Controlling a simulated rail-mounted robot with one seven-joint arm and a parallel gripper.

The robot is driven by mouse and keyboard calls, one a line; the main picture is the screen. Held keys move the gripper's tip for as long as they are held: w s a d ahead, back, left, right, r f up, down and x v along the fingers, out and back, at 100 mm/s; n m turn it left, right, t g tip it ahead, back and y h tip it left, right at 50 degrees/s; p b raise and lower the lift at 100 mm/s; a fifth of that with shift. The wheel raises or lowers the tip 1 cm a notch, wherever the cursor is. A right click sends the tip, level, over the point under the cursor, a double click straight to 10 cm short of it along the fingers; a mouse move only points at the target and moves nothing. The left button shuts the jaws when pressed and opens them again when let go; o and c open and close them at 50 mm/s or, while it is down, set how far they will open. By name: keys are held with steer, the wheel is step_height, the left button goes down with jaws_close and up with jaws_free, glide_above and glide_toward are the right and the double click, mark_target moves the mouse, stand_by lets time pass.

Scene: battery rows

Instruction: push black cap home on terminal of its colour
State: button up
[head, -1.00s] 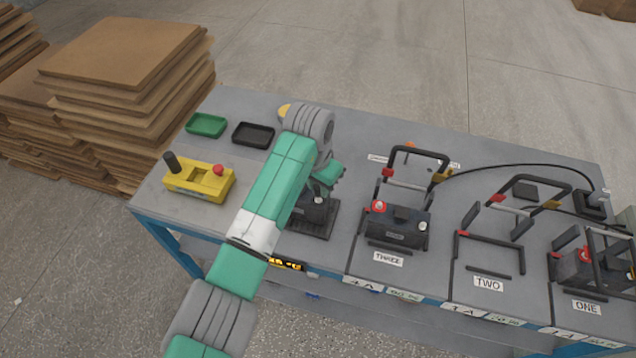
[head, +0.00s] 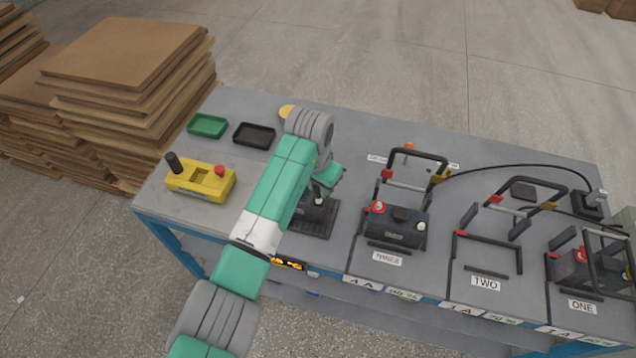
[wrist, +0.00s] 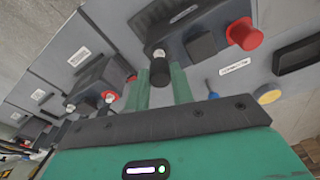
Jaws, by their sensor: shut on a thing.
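My gripper (wrist: 158,85) has green fingers shut on a small black cap (wrist: 159,72). A pale metal terminal (wrist: 158,53) shows right at the cap's far end; I cannot tell if the cap is seated on it or only close to it. The terminal belongs to a dark battery (wrist: 192,30), whose other end carries a red cap (wrist: 243,34). In the head view my gripper (head: 328,182) is over this battery (head: 304,214), which sits on a black tray (head: 322,222). My arm hides much of the battery there.
Battery THREE (head: 393,232) stands to the right under a black frame. Bay TWO (head: 487,255) has no battery; battery ONE (head: 580,270) is far right. A yellow box (head: 200,184), a green tray (head: 207,125) and a black tray (head: 254,134) lie left.

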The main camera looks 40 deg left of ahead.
steer(key=shift+f, duration=0.1)
stand_by(0.6)
steer(key=shift+f, duration=0.35)
steer(key=shift+f, duration=1)
stand_by(1.2)
steer(key=o, duration=1.5)
steer(key=shift+d, duration=0.1)
steer(key=shift+r, duration=0.1)
step_height(320, 180, up, 7)
steer(key=p, duration=0.7)
